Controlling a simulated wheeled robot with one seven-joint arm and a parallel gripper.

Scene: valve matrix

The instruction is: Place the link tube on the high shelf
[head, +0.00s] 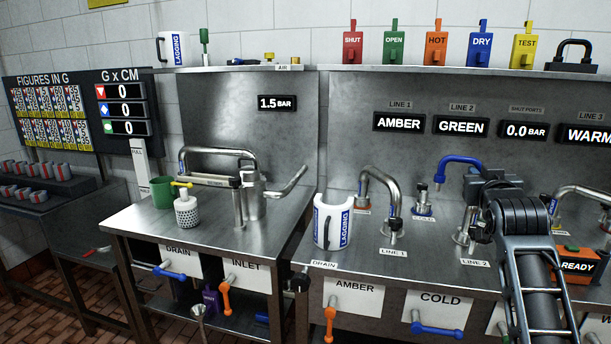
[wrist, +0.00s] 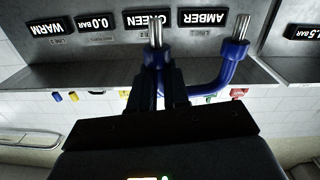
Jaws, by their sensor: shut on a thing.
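The link tube (head: 460,160) is a blue bent tube with bare metal ends. In the head view it is in front of the back panel, above the bench, with its left end hanging down. My gripper (head: 482,186) is shut on it, and my arm hides its right part. In the wrist view, which is upside down, the blue tube (wrist: 232,75) shows both metal ends and my gripper (wrist: 165,90) grips it near one end. The high shelf (head: 450,72) runs along the top of the back panel, above my gripper.
Red, green, orange, blue and yellow tags (head: 393,48) and a black padlock-like item (head: 574,55) stand on the high shelf. On the bench are a silver bent pipe (head: 380,195), pipe stubs and a white lagging sleeve (head: 333,220). An orange READY box (head: 576,265) sits right of my arm.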

